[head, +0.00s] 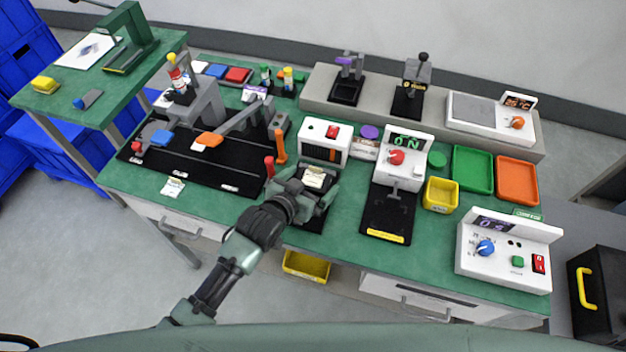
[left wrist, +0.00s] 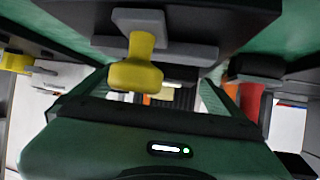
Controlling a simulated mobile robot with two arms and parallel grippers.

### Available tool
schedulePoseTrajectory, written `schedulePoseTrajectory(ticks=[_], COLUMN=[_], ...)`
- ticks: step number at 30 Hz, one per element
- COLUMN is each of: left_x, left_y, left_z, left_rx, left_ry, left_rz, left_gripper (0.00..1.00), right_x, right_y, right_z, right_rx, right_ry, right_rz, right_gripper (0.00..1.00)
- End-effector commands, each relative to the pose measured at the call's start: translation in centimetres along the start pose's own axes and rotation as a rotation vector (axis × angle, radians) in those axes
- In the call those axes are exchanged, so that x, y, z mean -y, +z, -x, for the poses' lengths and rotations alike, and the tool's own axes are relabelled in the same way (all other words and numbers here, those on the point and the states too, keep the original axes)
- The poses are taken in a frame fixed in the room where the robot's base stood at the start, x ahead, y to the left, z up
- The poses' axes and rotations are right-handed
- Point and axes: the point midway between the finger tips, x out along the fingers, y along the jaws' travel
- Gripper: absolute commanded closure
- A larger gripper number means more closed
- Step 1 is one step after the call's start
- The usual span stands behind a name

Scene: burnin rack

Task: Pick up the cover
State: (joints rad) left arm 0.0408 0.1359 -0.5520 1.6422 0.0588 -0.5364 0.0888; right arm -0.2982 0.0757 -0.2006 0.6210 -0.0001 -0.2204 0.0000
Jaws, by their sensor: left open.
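My left gripper (head: 312,186) is over a dark fixture at the front middle of the green bench, open. A small pale yellowish piece (head: 315,177) shows between its fingers, and much of the fixture is hidden by the hand. In the left wrist view, the open gripper (left wrist: 155,98) has a yellow knob (left wrist: 137,65) on a grey plate (left wrist: 185,48) close in front of it. I cannot tell for sure which part is the cover, nor whether the fingers touch it. My right gripper is not in view.
A white box with a red switch (head: 325,138) stands just behind the hand. An orange upright handle (head: 280,146) is close on its left. A white tester with a black base (head: 388,212) stands to the right. Bare green bench (head: 348,205) lies between hand and tester.

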Motion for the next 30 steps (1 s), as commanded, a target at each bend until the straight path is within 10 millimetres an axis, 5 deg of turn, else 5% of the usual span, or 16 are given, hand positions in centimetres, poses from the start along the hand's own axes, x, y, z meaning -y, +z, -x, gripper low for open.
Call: schedulePoseTrajectory(ticks=[1, 7, 20, 22, 23, 30], left_x=[0.0, 0.0, 0.0, 0.0, 0.0, 0.1], left_y=[0.0, 0.0, -1.1, -2.0, -2.4, -7.7], left_z=[0.0, 0.0, 0.5, 1.0, 1.2, 4.0], left_rx=[0.0, 0.0, -0.005, -0.008, -0.007, -0.01], left_ry=[0.0, 0.0, 0.0, 0.0, 0.0, 0.0], left_rz=[0.0, 0.0, 0.0, 0.0, 0.0, 0.0], left_gripper=[0.0, 0.56, 0.57, 0.6, 0.7, 0.7], right_x=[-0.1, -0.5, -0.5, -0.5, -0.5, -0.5], right_y=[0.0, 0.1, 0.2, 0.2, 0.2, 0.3], right_z=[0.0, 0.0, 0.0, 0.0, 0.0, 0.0], right_rx=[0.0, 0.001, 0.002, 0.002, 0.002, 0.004], right_ry=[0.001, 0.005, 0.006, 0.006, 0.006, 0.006], right_rz=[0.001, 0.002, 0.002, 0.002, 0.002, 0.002], right_gripper=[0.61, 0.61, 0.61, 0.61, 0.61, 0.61])
